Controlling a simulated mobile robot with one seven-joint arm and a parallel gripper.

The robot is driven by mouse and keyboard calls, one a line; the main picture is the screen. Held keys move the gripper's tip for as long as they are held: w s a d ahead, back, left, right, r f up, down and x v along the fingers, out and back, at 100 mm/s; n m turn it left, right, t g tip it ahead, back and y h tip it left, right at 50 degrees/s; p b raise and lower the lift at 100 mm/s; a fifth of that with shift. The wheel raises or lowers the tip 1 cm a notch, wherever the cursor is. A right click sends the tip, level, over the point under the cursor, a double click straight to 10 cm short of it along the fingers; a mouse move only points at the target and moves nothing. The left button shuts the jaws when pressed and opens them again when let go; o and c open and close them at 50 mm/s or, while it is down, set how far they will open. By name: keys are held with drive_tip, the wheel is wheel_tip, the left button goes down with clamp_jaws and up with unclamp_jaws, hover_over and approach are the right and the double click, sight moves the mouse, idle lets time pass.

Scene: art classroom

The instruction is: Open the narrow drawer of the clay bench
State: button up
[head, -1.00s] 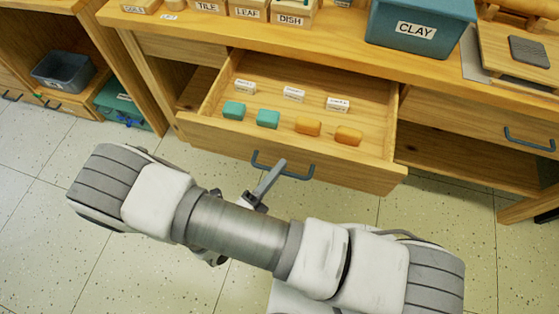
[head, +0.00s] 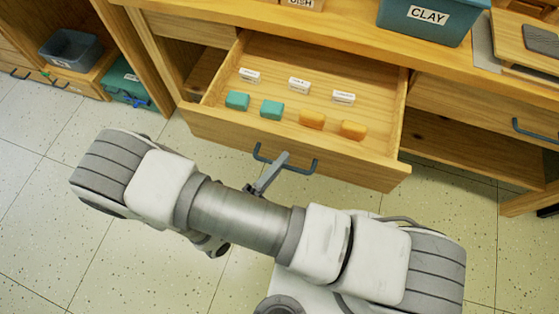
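The clay bench (head: 340,28) is wooden. A drawer (head: 290,148) in its middle stands open, pulled out toward me. It has a dark blue-grey bar handle (head: 302,169). Inside lie two teal blocks, two orange blocks and three small white labelled blocks. A second bench drawer (head: 465,105) at the right is closed, with a similar handle (head: 533,133). My gripper (head: 277,163) is at the open drawer's handle, left of its middle, and appears to touch it. One grey finger shows; my arm hides the rest, so its grip is unclear.
A teal CLAY bin (head: 425,22) and a board with a grey pad (head: 541,40) stand on the bench top. At the left a shelf holds a grey bin (head: 70,50) and a teal box (head: 127,82). Tiled floor (head: 50,190) is clear at the left.

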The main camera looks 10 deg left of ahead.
drive_tip(key=shift+o, duration=0.7)
drive_tip(key=shift+a, duration=0.1)
drive_tip(key=v, duration=1.7)
drive_tip(key=shift+p, duration=0.45)
drive_tip(key=shift+s, duration=0.1)
